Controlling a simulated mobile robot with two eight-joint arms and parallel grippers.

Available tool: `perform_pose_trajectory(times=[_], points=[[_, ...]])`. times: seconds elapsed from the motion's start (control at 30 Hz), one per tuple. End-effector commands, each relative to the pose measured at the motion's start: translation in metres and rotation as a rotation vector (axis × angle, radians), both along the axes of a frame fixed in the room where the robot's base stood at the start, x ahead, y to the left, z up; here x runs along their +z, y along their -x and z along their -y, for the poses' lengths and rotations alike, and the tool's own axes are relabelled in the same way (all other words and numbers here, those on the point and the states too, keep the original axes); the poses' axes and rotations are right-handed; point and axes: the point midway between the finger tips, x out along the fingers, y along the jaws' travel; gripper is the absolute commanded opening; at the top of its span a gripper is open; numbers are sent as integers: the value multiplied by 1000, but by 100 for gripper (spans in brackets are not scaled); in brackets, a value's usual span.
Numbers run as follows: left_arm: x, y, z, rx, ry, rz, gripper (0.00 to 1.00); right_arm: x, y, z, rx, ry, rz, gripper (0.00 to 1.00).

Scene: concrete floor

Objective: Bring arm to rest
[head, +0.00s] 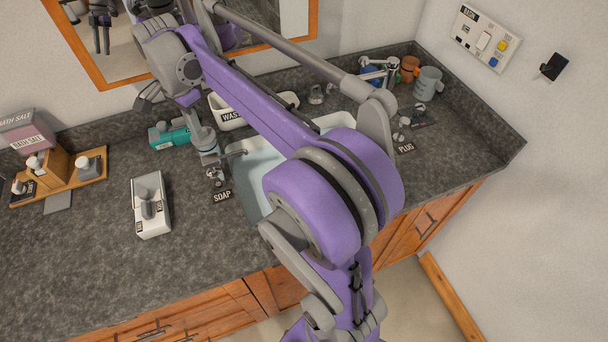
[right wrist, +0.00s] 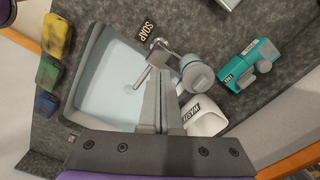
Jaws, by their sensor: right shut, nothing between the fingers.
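My right arm crosses the head view from the bottom middle to the upper left, over the counter (head: 90,270). My right gripper (head: 206,148) points down at the left side of the sink basin (head: 245,180), partly hidden by my arm. In the right wrist view its fingers (right wrist: 164,84) are shut together and empty, over the basin's edge. A chrome fixture (right wrist: 162,50) by the SOAP label is close beyond the fingertips; I cannot tell whether they touch. My left gripper is not directly in view.
A teal device (head: 172,135) and a white WASTE bin (head: 225,112) stand close to the gripper. A white box (head: 151,205) and a wooden tray (head: 92,163) are to the left. Mugs (head: 428,83) stand in the back right corner. A framed mirror (head: 110,60) hangs behind. The front left counter is clear.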

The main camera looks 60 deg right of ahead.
Motion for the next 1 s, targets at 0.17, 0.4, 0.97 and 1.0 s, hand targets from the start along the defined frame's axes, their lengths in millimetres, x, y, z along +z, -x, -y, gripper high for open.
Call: perform_pose_trajectory(times=[0.17,0.4,0.97,1.0], points=[[1,-1,0,0,0,1,50,2,0,0,0,0,-1,0],[1,0,0,0,0,1,50,1,0,0,0,0,-1,0],[1,0,0,0,0,1,50,-34,50,-85,680,112,174,0],[1,0,0,0,0,1,50,-42,59,-97,794,139,202,0]])
